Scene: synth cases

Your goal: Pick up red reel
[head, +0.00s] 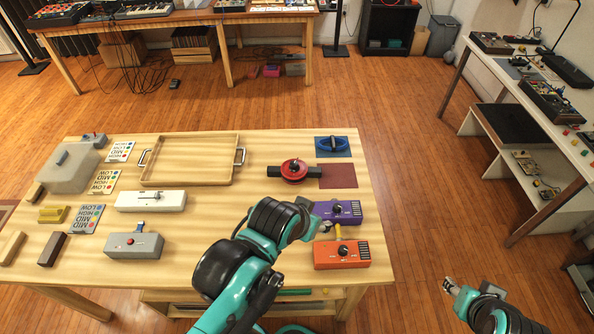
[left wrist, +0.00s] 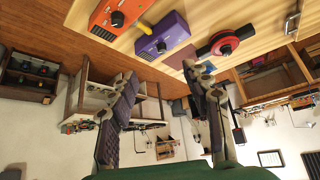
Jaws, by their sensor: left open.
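The red reel (head: 294,169) sits on the wooden table, with black pieces sticking out on both sides, just left of a dark red mat (head: 338,176). In the left wrist view the reel (left wrist: 222,43) is at the upper right, beyond the fingertips. My left gripper (head: 325,227) is over the right part of the table, beside the purple box, nearer the front than the reel and apart from it. In the left wrist view its two fingers (left wrist: 160,78) are spread with nothing between them. My right gripper (head: 447,287) is off the table at lower right; its jaw opening is unclear.
A purple box (head: 336,210) and an orange box (head: 341,254) with knobs stand near my left gripper, a yellow piece (head: 338,231) between them. A blue reel (head: 331,143) lies behind the red one. A wooden tray (head: 190,160) is to the left. The table's middle is clear.

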